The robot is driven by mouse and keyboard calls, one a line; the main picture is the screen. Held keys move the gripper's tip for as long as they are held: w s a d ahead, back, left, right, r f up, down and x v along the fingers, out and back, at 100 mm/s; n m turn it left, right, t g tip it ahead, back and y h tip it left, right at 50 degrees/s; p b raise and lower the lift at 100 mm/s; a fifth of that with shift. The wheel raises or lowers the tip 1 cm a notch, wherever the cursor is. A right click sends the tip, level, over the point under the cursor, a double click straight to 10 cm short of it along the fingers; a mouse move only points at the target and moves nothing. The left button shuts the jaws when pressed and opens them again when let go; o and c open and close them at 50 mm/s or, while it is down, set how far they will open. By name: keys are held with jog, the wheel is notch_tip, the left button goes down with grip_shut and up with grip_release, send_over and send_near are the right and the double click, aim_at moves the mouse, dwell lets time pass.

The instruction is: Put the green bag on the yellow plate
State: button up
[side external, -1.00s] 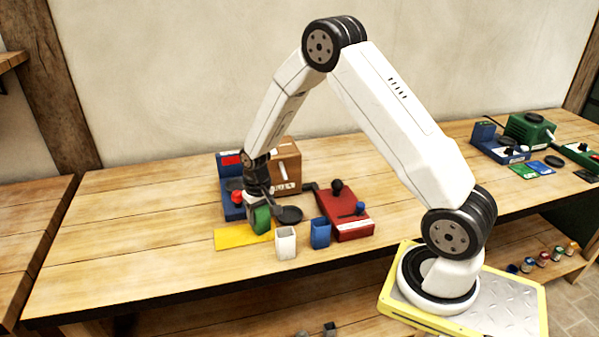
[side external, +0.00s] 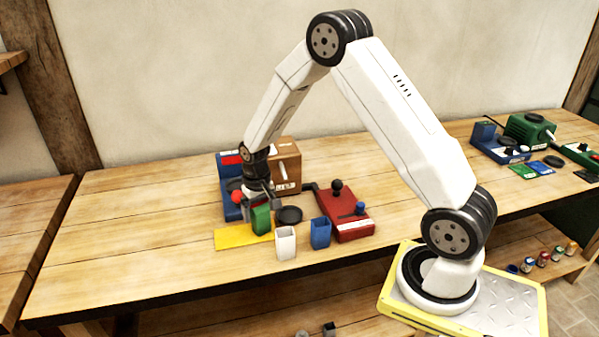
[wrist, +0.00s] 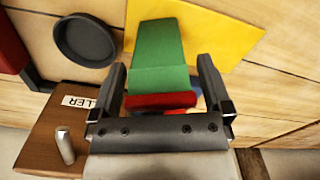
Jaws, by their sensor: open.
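The green bag (side external: 261,219) stands upright at the right end of the flat yellow plate (side external: 230,239) and appears to rest on it. In the wrist view the bag (wrist: 158,45) lies over the yellow plate (wrist: 228,28), with a red strip at the bag's near end. My gripper (side external: 263,204) is open just above the bag's top. In the wrist view its two fingers (wrist: 162,70) sit on either side of the bag's near end, with gaps showing. The bag's underside is hidden.
A white open box (side external: 286,243) and a blue one (side external: 320,233) stand in front. A black round dish (side external: 289,215) is close to the bag's right. A red machine (side external: 345,216) stands further right, a brown box (side external: 287,165) behind. The table's left is clear.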

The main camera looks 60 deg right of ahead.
notch_tip(320, 180, up, 10)
jog(key=shift+r, duration=0.2)
dwell(0.3)
jog(key=shift+s+a, duration=0.1)
dwell(0.3)
jog(key=s+a+n+t, duration=0.1)
jog(key=s+a+n, duration=0.1)
jog(key=s+a, duration=0.2)
jog(key=s+a+n+t, duration=0.1)
jog(key=s+a, duration=0.4)
jog(key=s, duration=0.6)
jog(key=shift+s+a+f+n+t, duration=0.15)
jog(key=shift+a+n+t, duration=0.15)
jog(key=shift+n, duration=0.5)
